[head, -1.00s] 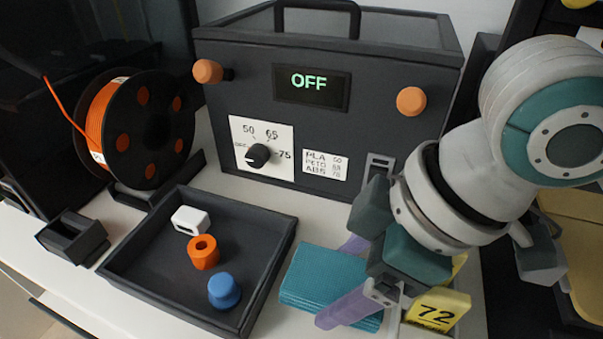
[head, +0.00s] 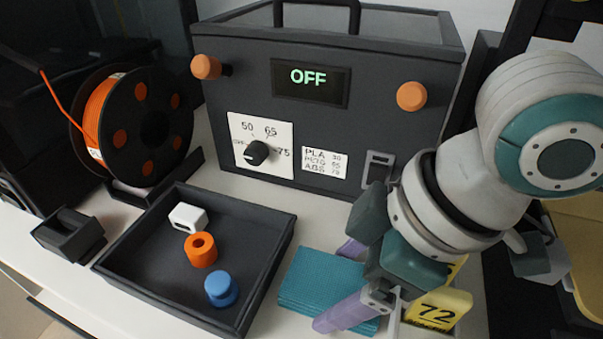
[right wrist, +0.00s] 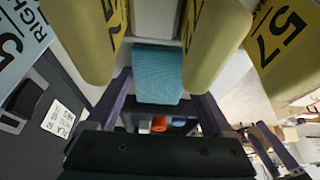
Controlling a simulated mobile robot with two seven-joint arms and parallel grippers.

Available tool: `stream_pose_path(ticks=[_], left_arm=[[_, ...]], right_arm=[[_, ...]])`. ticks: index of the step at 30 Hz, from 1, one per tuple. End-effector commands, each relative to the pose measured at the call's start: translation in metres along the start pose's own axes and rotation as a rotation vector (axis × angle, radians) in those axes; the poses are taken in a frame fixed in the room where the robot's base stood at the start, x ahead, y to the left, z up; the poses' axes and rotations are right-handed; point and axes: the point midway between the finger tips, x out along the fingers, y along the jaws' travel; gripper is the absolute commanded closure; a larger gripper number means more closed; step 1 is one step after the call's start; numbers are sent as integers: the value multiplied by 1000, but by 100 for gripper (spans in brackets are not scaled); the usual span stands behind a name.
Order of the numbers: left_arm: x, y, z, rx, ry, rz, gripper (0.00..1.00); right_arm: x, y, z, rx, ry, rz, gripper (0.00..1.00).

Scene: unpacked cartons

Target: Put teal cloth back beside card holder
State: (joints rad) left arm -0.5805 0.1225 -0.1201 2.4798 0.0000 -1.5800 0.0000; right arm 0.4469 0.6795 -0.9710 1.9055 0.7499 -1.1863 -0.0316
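The teal folded cloth (head: 318,288) is held level between the two purple fingers of my right gripper (head: 347,278), low over the white surface, right of the black tray. In the right wrist view the cloth (right wrist: 158,75) sits between the fingers. A yellow card marked 72 (head: 438,308) stands just right of the gripper; the arm hides part of it and the card holder. I cannot tell whether the cloth touches the surface. My left gripper is not in view.
The black tray (head: 268,255) holds a white piece, an orange ring and a blue knob. A dark dryer box (head: 225,90) with an OFF display stands behind. An orange filament spool (head: 135,125) and a small black holder (head: 70,236) are at left.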

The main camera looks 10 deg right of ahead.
Motion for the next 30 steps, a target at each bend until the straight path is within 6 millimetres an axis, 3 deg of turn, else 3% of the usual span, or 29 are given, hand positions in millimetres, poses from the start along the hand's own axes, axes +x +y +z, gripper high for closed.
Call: stream_pose_path(ticks=[3,13,24,30], left_arm=[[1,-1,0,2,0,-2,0],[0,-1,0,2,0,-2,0],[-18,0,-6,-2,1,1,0],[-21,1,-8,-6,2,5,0]], right_arm=[[4,-1,5,2,-14,-3,0],[0,-2,7,3,-20,-6,0],[-74,3,3,-2,-8,5,0],[-97,4,2,0,-6,6,0]])
